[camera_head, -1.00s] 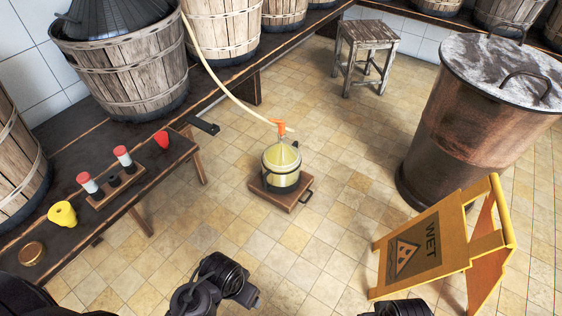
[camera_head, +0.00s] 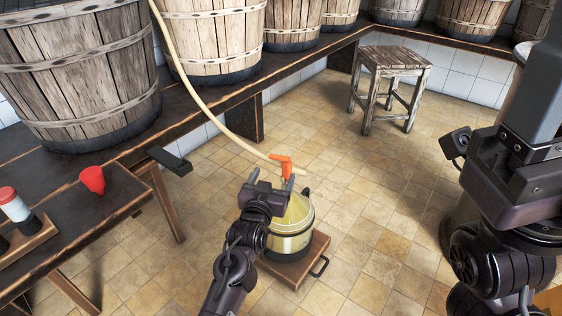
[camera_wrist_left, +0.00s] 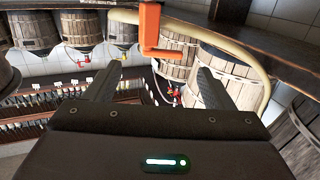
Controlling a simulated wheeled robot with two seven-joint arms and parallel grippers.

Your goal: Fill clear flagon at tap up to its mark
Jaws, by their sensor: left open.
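The clear flagon (camera_head: 297,228) stands upright on a low wooden stand on the floor. It looks pale yellow; its mark and any liquid level cannot be made out. The orange tap (camera_head: 281,166) is at the end of a cream hose, above the flagon's top. My left gripper (camera_head: 270,183) is open, close to the tap and in front of the flagon's upper part. In the left wrist view the tap (camera_wrist_left: 150,28) is just beyond and above the open, empty fingers (camera_wrist_left: 158,82). My right arm fills the right edge; its jaws cannot be made out.
The hose (camera_head: 205,105) hangs down from the upper left. A stool (camera_head: 393,75) stands at the back. The wooden stand (camera_head: 315,262) has a dark handle. Tiled floor is clear around it.

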